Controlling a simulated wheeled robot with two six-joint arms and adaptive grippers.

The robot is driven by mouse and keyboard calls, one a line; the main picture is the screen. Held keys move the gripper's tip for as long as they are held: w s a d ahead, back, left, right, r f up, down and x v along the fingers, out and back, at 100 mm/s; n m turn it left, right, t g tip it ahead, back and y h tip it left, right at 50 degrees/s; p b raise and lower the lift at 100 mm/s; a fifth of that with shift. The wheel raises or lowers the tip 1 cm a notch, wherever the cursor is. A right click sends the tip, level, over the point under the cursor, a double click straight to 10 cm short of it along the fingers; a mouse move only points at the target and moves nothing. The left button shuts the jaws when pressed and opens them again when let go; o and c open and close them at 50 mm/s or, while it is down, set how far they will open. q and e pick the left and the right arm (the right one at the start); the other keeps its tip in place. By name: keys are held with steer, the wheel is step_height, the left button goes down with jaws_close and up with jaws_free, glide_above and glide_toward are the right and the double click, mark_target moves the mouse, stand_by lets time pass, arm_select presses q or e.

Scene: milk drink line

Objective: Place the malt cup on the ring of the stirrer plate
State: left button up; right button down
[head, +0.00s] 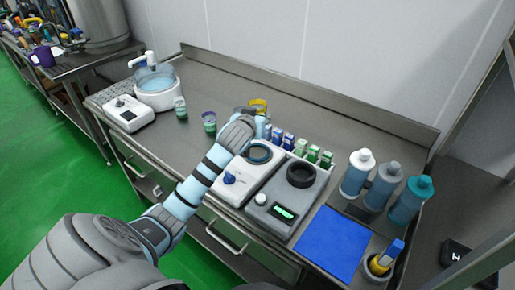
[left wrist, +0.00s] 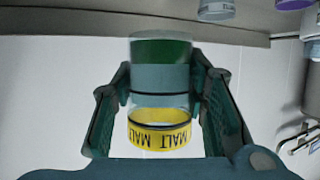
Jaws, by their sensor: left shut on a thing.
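The malt cup (left wrist: 160,138) is in the left wrist view, upside down in that picture, with a yellow band printed MALT and a clear body. My left gripper (left wrist: 160,95) is shut on it, one finger on each side. In the head view my left gripper (head: 249,115) is above the back of the bench, and the cup's yellow band (head: 259,104) shows just behind it. My right gripper is not in view.
A grey device (head: 284,212) with a black ring and green display stands right of the plate. Small boxes (head: 300,147) line up behind. Bottles (head: 382,185) and a blue mat (head: 333,243) are right. A water bath (head: 158,88) and two cups (head: 209,121) are left.

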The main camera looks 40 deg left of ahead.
mark_target(257, 153)
arm_select(q)
step_height(257, 153, down, 11)
steer(key=shift+f+b, duration=0.1)
steer(key=shift+b, duration=0.95)
steer(key=o, duration=1.3)
steer(key=shift+s+d, duration=0.1)
steer(key=p+v, duration=0.2)
steer(key=v, duration=1)
steer(key=shift+p, duration=0.3)
